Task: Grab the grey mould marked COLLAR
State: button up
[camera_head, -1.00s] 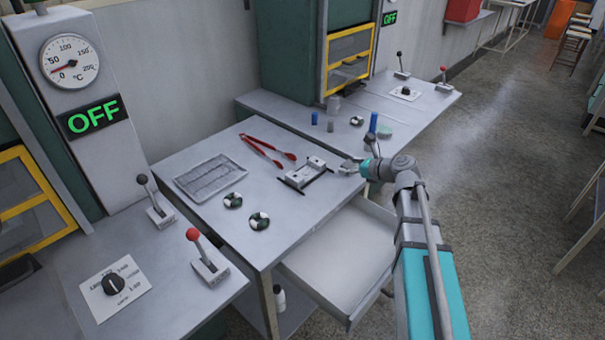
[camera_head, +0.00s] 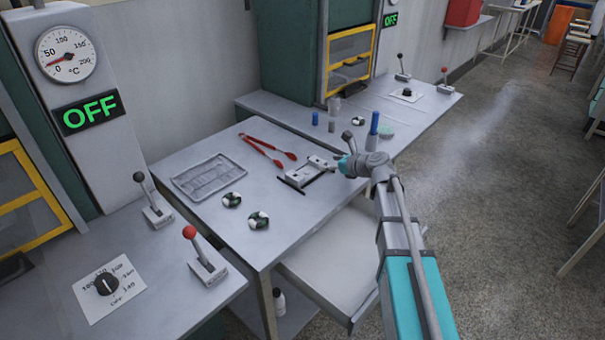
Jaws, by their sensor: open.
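A grey mould (camera_head: 304,173) with dark bars along its sides lies on the grey table, right of the middle. Any lettering on it is too small to read. My gripper (camera_head: 333,166) is at the right end of the mould, low over the table, reaching in from the right. Its fingers are small in view and overlap the mould's right end. I cannot tell whether they touch it. The gripper is open and holds nothing that I can see.
Red tongs (camera_head: 266,150) lie behind the mould. A grey tray (camera_head: 209,176) and two dark-and-white round pieces (camera_head: 259,220) lie to the left. A drawer (camera_head: 330,262) stands open below the table. Blue-topped items (camera_head: 374,128) stand on the far bench.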

aim_at(321, 162)
jog(key=shift+w, duration=0.1)
jog(key=b+x, duration=0.2)
jog(key=x, duration=0.2)
jog(key=shift+w+f, duration=0.15)
jog(key=shift+f, duration=0.1)
jog(key=shift+w+a+f, duration=0.1)
jog(key=shift+w+a, duration=0.1)
jog(key=shift+a, duration=0.15)
grip_shut()
dwell(0.4)
